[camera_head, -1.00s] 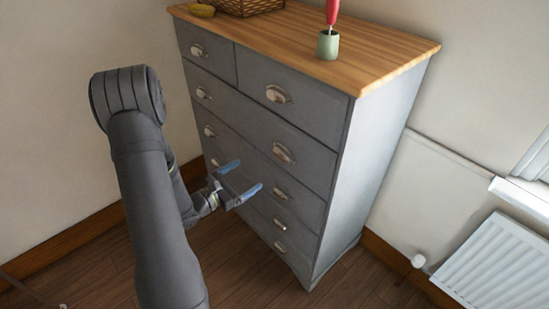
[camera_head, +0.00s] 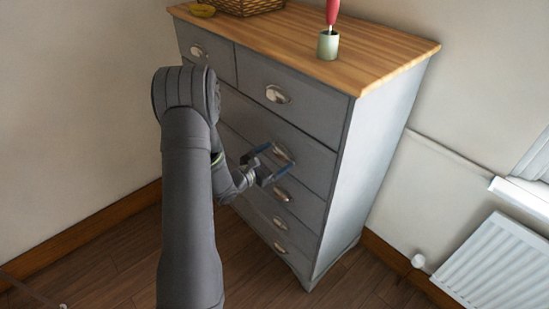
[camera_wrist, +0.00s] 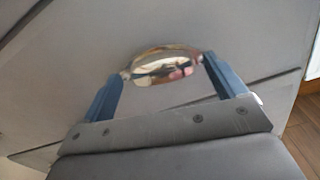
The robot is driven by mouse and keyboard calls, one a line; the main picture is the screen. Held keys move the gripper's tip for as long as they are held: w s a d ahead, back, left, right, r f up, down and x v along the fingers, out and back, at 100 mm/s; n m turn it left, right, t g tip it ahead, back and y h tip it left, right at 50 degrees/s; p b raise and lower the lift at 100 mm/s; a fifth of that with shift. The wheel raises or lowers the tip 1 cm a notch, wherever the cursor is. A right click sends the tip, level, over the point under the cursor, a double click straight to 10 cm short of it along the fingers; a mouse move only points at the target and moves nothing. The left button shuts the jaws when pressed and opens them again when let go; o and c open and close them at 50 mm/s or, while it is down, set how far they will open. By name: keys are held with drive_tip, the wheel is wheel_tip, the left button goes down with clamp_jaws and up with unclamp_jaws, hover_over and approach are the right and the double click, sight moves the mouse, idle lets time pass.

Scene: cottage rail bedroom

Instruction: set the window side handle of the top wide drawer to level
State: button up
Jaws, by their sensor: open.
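The grey chest (camera_head: 345,185) has wide drawers below two small top ones. The top wide drawer (camera_head: 315,150) carries a silver cup handle (camera_head: 284,152) on its window side, the right. In the head view this handle slopes down to the right, a bit more steeply than the handle above it. In the wrist view the handle (camera_wrist: 163,58) runs roughly along the seam below it; its exact tilt I cannot tell. My gripper (camera_head: 277,159) is open in front of it. In the wrist view the blue fingers (camera_wrist: 163,70) stand either side of the handle, with no clear contact.
A small-drawer handle (camera_head: 278,94) is above and a lower handle (camera_head: 282,194) close below. On the wooden top stand a green cup (camera_head: 328,46) with a red-handled item and a wicker basket (camera_head: 245,5). A radiator (camera_head: 495,262) is at right. Floor in front is free.

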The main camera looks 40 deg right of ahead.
drive_tip(key=c, duration=1.1)
drive_tip(key=shift+r+n, duration=0.55)
drive_tip(key=shift+n, duration=0.65)
drive_tip(key=shift+c, duration=0.2)
drive_tip(key=o, duration=1.1)
drive_tip(key=shift+o, duration=0.2)
drive_tip(key=shift+a, duration=0.1)
drive_tip(key=a, duration=1.7)
drive_tip(key=shift+a, duration=0.15)
